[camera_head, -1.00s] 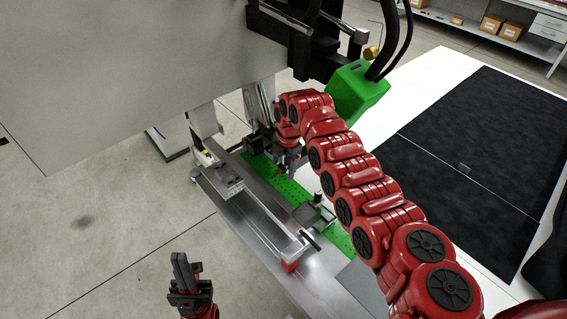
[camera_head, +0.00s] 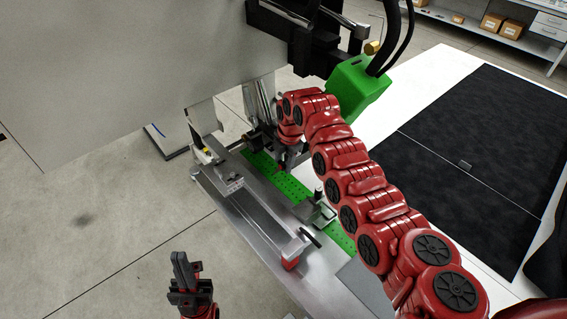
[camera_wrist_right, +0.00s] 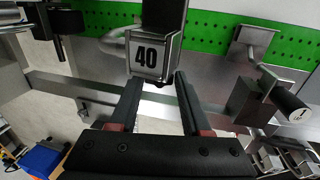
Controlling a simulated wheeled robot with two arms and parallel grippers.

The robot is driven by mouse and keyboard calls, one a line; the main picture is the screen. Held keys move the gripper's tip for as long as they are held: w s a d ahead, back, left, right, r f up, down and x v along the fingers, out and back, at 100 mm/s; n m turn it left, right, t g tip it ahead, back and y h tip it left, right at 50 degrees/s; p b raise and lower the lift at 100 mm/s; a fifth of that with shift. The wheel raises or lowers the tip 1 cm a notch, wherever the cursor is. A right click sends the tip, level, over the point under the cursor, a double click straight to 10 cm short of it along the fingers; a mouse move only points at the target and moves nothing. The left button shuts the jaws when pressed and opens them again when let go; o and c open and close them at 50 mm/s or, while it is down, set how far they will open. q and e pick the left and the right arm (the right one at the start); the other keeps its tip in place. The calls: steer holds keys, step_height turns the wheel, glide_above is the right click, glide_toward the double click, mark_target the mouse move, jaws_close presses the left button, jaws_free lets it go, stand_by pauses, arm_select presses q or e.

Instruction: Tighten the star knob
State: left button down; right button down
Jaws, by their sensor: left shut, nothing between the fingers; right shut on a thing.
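My right gripper (camera_wrist_right: 157,85) is at the grey block marked 40 (camera_wrist_right: 147,58), with one fingertip at each side of the block's lower edge. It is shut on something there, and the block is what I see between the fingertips. I cannot make out a star-shaped knob in either view. In the head view the right gripper (camera_head: 284,166) is down at the fixture beside the green perforated strip (camera_head: 293,190), partly hidden by my own red arm. My left gripper (camera_head: 181,266) is shut and empty, away from the fixture at the lower left.
A lever with a black grip (camera_wrist_right: 292,105) stands to the right in the wrist view. A steel frame (camera_head: 245,205) runs along the fixture's left. A green welding head (camera_head: 356,92) hangs above. A black mat (camera_head: 490,150) lies right. The floor at left is clear.

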steer(key=shift+s+d+f+t+y+b, duration=0.15)
steer(key=shift+f+t+y+b, duration=0.45)
steer(key=shift+b, duration=3.05)
steer(key=shift+s+d+f+t+y+b, duration=0.1)
steer(key=shift+f+t+y+b, duration=0.5)
steer(key=shift+b, duration=3.05)
steer(key=r+t+y+b, duration=0.1)
steer(key=t+b, duration=0.1)
steer(key=b, duration=0.7)
steer(key=shift+s+d+r+b, duration=0.1)
steer(key=shift+s+b, duration=0.05)
steer(key=shift+b, duration=0.2)
steer(key=shift+r+t+y+b, duration=0.25)
steer(key=shift+t+b, duration=0.25)
steer(key=shift+b, duration=0.25)
steer(key=shift+s, duration=0.1)
steer(key=shift+c, duration=1.8)
jaws_free()
steer(key=shift+r, duration=0.15)
